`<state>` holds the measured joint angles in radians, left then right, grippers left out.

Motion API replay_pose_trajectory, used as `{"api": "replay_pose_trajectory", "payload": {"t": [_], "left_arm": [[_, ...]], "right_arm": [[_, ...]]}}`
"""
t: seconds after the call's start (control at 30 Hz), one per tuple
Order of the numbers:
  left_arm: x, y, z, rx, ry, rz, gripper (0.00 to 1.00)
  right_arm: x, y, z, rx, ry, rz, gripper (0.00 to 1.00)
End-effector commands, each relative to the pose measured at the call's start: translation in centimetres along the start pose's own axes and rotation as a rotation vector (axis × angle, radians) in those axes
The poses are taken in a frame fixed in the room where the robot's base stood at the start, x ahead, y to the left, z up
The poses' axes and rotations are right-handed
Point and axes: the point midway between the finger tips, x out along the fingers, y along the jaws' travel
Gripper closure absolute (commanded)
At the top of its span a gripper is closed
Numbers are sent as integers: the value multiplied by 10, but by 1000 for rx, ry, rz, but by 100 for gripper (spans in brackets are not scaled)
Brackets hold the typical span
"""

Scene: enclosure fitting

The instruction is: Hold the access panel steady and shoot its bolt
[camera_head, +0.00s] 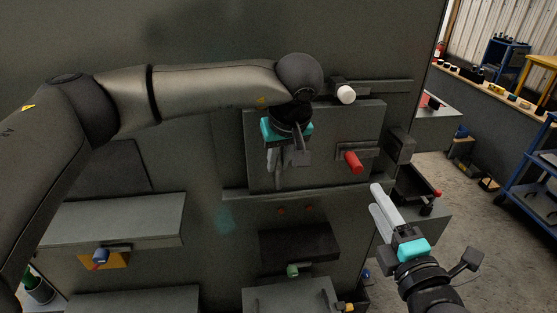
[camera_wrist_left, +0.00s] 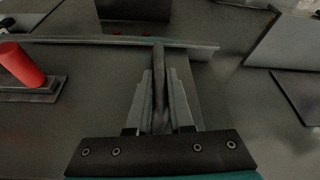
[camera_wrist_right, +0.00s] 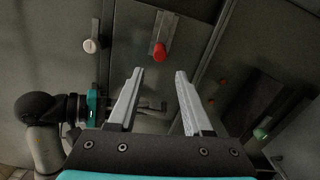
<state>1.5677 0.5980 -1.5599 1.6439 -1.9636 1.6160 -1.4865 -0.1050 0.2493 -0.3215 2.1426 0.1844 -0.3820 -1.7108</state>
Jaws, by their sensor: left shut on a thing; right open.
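The grey access panel (camera_head: 325,120) stands upright on the enclosure wall. A red bolt knob (camera_head: 353,162) sticks out from a small slide plate at its right side. The knob also shows in the left wrist view (camera_wrist_left: 22,65) and the right wrist view (camera_wrist_right: 159,52). A dark block (camera_head: 400,146) sits just right of the panel. My left gripper (camera_head: 275,165) is shut on an upright grey handle (camera_wrist_left: 160,75) at the panel's left part. My right gripper (camera_wrist_right: 155,75) is open and empty, below and right of the knob in the head view, apart from it.
A white knob (camera_head: 346,94) on a bar sits above the panel. A ledge (camera_head: 300,190) runs below it. Lower down are a green knob (camera_head: 292,271), a blue knob (camera_head: 101,256) and protruding boxes. Open floor and a blue cart (camera_head: 540,170) lie to the right.

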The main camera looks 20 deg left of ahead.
Motion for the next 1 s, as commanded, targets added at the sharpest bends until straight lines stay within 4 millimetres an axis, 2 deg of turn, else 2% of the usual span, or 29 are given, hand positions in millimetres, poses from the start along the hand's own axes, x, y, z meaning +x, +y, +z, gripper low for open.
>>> {"api": "replay_pose_trajectory", "payload": {"t": [0.67, 0.87, 1.0], "left_arm": [[0, 0, 0, 0, 1, 1, 100], [0, 0, 0, 0, 1, 1, 100], [0, 0, 0, 0, 1, 1, 100]], "right_arm": [[0, 0, 0, 0, 0, 0, 50], [1, 1, 0, 31, 4, 10, 70], [2, 5, -2, 143, 20, 43, 86]]}}
